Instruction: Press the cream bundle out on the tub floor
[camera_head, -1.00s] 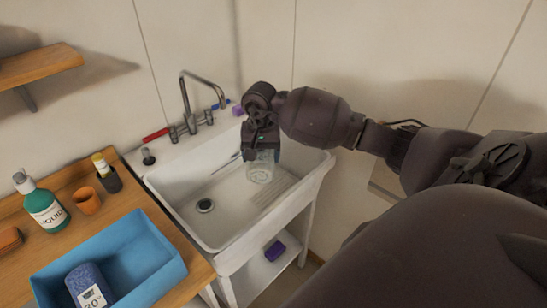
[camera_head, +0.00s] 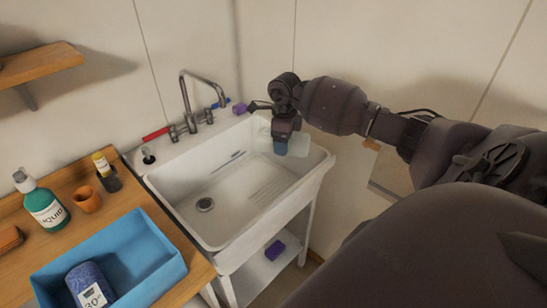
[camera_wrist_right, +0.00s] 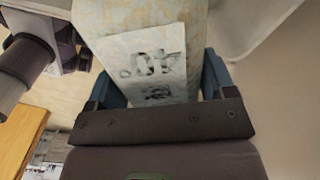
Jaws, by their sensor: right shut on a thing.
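The cream bundle (camera_wrist_right: 150,18) fills the upper middle of the right wrist view, pale and mottled, with a white label reading "40°" upside down. My right gripper (camera_wrist_right: 160,88) is shut on it, a blue finger at each side. In the head view the right gripper (camera_head: 281,147) is at the tub's back right corner, and part of the pale bundle (camera_head: 299,145) shows beside it. I cannot tell its height above the rim. The white tub (camera_head: 205,235) is a sink with a bare floor and a drain at left. My left gripper is not in view.
A tap (camera_head: 183,100) stands behind the tub, with a purple block (camera_head: 239,108) on the ledge. At left, a blue bin (camera_head: 150,270) holds a blue bundle (camera_head: 88,285) labelled "30°". A green bottle (camera_head: 45,210) and orange cup (camera_head: 87,200) stand on the wooden counter.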

